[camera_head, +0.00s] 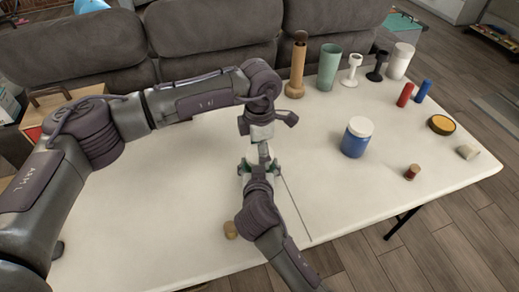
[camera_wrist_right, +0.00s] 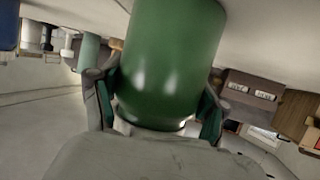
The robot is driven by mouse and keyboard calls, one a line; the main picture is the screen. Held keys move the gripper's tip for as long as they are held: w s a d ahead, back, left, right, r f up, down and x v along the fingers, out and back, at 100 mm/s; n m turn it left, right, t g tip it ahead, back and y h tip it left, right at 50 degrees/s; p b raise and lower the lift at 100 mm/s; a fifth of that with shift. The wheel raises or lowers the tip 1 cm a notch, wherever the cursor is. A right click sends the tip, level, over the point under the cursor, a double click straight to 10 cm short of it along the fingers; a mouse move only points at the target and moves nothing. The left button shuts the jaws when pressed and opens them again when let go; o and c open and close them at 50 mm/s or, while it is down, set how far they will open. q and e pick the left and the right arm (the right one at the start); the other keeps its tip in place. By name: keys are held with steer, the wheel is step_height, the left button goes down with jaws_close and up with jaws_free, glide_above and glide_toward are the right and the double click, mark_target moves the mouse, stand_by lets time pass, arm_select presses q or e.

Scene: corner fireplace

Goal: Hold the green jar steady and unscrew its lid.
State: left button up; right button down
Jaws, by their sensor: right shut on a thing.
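The green jar (camera_wrist_right: 170,60) fills the middle of the right wrist view, which appears upside down. My right gripper (camera_wrist_right: 155,110) is shut on it, with one finger on each side near the jar's end at the bottom of that view. A pale band (camera_wrist_right: 150,128) shows at that end, partly hidden by my gripper. In the head view my right gripper (camera_head: 260,166) comes up from below and mostly hides the jar. My left gripper (camera_head: 264,147) points down directly above it; its fingertips are too small and covered to tell whether they are open or touch the lid.
A blue jar with white lid (camera_head: 356,138) stands to the right. A brown bottle (camera_head: 297,66), a green cup (camera_head: 328,67) and other items line the back right. A small cork-like piece (camera_head: 231,230) lies left of my right arm. The table's left part (camera_head: 150,190) is clear.

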arm_select(q)
steer(key=shift+r, duration=0.1)
steer(key=shift+r, duration=1)
steer(key=shift+r, duration=2.05)
arm_select(e)
jaws_free()
steer(key=shift+s, duration=0.1)
